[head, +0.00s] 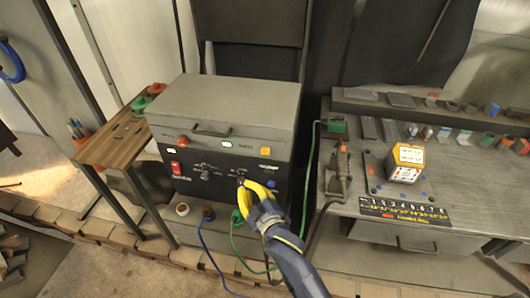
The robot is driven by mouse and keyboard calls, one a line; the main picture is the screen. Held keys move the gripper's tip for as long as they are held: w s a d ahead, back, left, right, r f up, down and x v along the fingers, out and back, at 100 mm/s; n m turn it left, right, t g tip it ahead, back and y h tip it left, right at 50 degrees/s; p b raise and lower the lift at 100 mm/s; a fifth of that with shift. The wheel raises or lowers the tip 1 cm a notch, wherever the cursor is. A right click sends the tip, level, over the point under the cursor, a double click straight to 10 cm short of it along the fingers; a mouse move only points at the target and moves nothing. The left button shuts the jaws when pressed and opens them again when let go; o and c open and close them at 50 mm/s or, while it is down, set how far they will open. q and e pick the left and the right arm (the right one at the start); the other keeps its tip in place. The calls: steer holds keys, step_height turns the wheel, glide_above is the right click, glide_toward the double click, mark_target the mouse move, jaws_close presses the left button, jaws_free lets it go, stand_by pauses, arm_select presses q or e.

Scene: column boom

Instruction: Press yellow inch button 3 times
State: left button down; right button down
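A grey machine box with a black front panel stands at the centre of the head view. On its upper front edge sit a small yellow button (265,151) at the right, a green-lit one (226,143) in the middle and an orange-red knob (182,139) at the left. I cannot read the labels. My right gripper (241,184) has yellow fingers that look closed together at the tips, with nothing seen between them. It is in front of the panel, below and left of the yellow button, apart from it. My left gripper is not seen.
A red switch (175,168) and small knobs are on the panel. Blue and green cables hang below it. A wooden side table (112,143) stands left. A grey workbench (355,190) with a meter box (404,163) and small parts stands right.

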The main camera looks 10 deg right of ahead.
mark_target(265, 151)
steer(key=r, duration=0.1)
steer(key=r+n, duration=0.1)
steer(key=r, duration=0.1)
steer(key=s+d+r+n, duration=0.1)
steer(key=r, duration=0.1)
steer(key=shift+r+t, duration=0.15)
steer(key=shift+t, duration=0.25)
steer(key=w+d, duration=0.2)
steer(key=w, duration=0.6)
steer(key=shift+d, duration=0.4)
steer(key=shift+w+d, duration=0.1)
steer(key=shift+w, duration=0.2)
stand_by(1.3)
steer(key=shift+w, duration=0.2)
